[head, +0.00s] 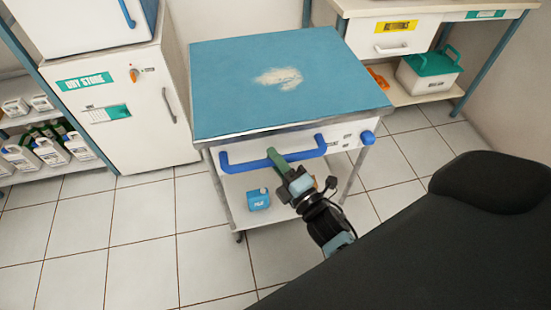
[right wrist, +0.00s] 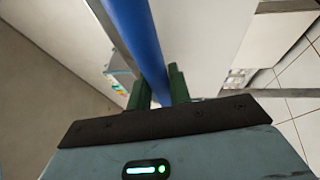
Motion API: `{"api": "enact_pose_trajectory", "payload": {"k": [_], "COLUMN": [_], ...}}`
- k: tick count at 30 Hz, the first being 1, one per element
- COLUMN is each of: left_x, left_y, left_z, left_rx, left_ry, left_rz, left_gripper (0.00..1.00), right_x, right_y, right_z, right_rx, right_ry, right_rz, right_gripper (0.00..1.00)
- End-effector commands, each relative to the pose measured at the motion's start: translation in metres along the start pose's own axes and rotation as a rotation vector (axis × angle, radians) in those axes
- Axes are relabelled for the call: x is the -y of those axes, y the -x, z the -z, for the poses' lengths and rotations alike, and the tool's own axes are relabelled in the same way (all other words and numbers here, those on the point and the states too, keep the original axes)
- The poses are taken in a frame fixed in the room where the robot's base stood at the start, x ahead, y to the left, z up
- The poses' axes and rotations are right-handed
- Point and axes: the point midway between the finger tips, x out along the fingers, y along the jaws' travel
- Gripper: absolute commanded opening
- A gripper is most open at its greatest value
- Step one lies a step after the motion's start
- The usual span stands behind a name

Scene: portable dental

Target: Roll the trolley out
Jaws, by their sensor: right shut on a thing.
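The trolley (head: 230,95) has a blue top with a pale worn patch and a white front, and stands on thin metal legs. Its blue handle (head: 240,160) runs across the front. In the right wrist view the blue handle bar (right wrist: 140,40) passes between the two green fingers (right wrist: 158,90). My left gripper is not in view.
A white dry store cabinet (head: 125,120) stands left of the trolley, beside a shelf of bottles (head: 45,150). A black padded chair (head: 430,240) fills the lower right. Tiled floor (head: 110,240) is clear at front left.

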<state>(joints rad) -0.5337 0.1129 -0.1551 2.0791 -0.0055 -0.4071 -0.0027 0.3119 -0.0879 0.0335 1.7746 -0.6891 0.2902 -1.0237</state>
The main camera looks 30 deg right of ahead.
Motion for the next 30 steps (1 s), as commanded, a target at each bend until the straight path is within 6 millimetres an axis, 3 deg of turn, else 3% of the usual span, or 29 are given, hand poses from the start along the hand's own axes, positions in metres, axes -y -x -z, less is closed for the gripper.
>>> {"api": "enact_pose_trajectory", "payload": {"k": [7, 8, 12, 30], "left_x": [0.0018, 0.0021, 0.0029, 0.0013], "left_y": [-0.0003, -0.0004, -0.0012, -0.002], "left_z": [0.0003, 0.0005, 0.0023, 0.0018], "left_rx": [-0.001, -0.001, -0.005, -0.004], "left_ry": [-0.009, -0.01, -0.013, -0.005], "left_rz": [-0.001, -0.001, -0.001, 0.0], "left_gripper": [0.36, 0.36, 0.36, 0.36], "right_x": [0.0025, 0.0026, 0.0024, 0.004], "right_y": [0.0037, 0.0038, 0.0033, 0.0026], "right_z": [0.0025, 0.0026, 0.0021, -0.0029], "right_rx": [-0.005, -0.005, -0.004, -0.004], "right_ry": [-0.003, -0.003, -0.003, -0.002], "right_rz": [0.005, 0.005, 0.005, 0.003], "right_gripper": [0.0, 0.22, 0.41, 0.41]}}
